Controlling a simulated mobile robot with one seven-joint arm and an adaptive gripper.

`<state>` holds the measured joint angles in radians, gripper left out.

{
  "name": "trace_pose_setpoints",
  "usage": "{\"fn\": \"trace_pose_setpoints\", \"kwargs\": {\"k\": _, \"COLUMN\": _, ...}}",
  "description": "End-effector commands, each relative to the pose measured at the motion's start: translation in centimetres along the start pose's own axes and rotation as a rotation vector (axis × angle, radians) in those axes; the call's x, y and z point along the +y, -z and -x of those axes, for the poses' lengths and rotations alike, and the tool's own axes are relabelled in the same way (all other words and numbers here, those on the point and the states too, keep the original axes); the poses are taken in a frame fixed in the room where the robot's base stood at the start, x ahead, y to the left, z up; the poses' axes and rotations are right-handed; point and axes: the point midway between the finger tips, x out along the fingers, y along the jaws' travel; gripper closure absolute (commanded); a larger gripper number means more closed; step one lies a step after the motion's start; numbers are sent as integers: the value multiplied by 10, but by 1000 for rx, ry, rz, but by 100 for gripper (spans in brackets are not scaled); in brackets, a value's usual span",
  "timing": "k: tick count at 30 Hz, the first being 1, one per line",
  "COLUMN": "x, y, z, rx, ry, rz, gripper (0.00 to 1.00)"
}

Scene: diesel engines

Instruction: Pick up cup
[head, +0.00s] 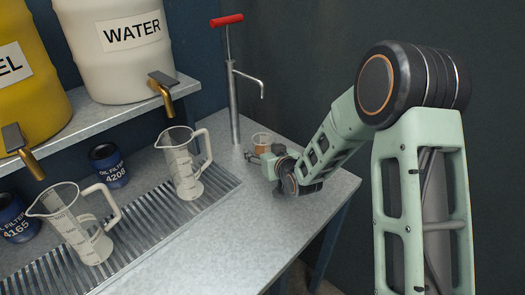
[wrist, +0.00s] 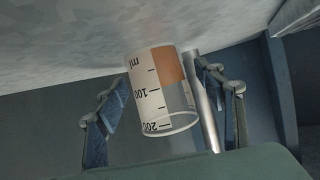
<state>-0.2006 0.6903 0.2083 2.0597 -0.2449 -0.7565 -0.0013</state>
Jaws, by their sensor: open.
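The cup (head: 262,141) is a small clear measuring cup with an orange-brown patch, standing on the grey metal table near its back right corner. In the wrist view the cup (wrist: 160,92) shows a white scale with 100 and 200 ml marks. My gripper (head: 259,158) is low over the table at the cup, hiding its lower part in the head view. In the wrist view the open fingers (wrist: 161,82) stand on either side of the cup, with a visible gap on each side.
A hand pump (head: 234,90) with a red handle stands behind the cup. Two clear jugs, the nearer one (head: 80,225) and the farther one (head: 183,165), stand on the drain grate (head: 150,215). Oil filters and a shelf with WATER tank (head: 115,50) are at left.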

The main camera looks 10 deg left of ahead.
Motion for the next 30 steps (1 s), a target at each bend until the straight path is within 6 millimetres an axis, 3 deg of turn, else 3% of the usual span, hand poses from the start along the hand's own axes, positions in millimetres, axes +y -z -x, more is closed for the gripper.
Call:
{"fn": "trace_pose_setpoints", "kwargs": {"k": 5, "x": 0, "y": 0, "z": 0, "rx": 0, "ry": -1, "rz": 0, "gripper": 37}}
{"fn": "trace_pose_setpoints", "kwargs": {"k": 18, "x": 0, "y": 0, "z": 0, "rx": 0, "ry": 0, "rz": 0, "gripper": 84}}
{"fn": "trace_pose_setpoints", "kwargs": {"k": 30, "x": 0, "y": 3, "z": 1, "rx": 2, "ry": 0, "rz": 0, "gripper": 86}}
